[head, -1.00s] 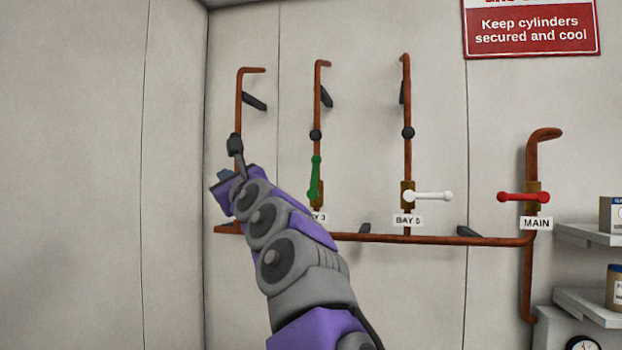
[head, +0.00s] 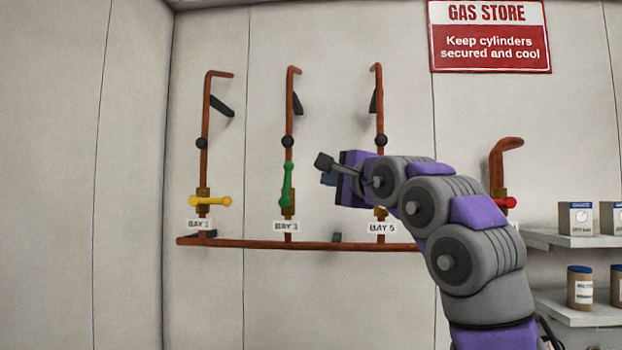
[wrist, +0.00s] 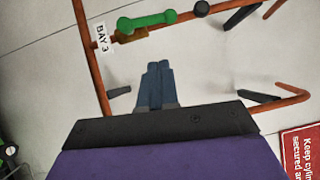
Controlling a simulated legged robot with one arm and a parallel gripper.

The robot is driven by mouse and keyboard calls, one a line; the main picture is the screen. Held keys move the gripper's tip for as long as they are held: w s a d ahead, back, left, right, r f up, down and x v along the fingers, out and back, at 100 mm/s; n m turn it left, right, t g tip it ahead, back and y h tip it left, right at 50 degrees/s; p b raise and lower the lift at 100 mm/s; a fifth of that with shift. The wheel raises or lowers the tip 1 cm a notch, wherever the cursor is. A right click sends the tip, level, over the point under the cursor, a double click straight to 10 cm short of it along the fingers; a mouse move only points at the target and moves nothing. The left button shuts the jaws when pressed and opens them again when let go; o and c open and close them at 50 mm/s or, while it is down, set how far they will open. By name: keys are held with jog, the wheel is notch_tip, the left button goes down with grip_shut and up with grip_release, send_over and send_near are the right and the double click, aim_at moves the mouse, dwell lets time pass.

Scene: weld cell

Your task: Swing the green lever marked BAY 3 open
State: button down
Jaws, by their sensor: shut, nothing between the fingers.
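The green lever (head: 287,183) is on the middle upright copper pipe, above the BAY 3 label (head: 287,226). It stands upright, in line with its pipe. My gripper (head: 322,162) is to the right of the green lever in the head view, apart from it in the picture, with its fingers pointing left. In the wrist view the fingers (wrist: 158,70) are together and empty. The green lever (wrist: 147,22) shows beyond the fingertips there, with the BAY 3 label (wrist: 102,37) to its left.
A yellow lever (head: 210,201) lies crosswise on the left pipe. The BAY 5 label (head: 382,228) shows, but my arm hides that pipe's lever. A red lever end (head: 507,203) shows beside my arm. A horizontal copper pipe (head: 290,246) runs below. Shelves with boxes (head: 577,218) stand at right.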

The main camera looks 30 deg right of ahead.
aim_at(290, 177)
jog(key=w+d+p, duration=0.3)
jog(key=w+p, duration=0.1)
jog(key=w, duration=0.4)
jog(key=w+a, duration=0.1)
jog(key=a, duration=0.1)
jog(key=w+a, duration=0.1)
jog(key=w+a+r+p, duration=0.1)
jog(key=a, duration=0.1)
jog(key=shift+w+a, duration=0.25)
jog(key=shift+a, duration=0.05)
jog(key=shift+w+d+r+p, duration=0.15)
jog(key=shift+w+r+p, duration=0.05)
jog(key=shift+w+p, duration=0.2)
jog(key=shift+s+f+b, duration=0.15)
jog(key=shift+b, duration=0.25)
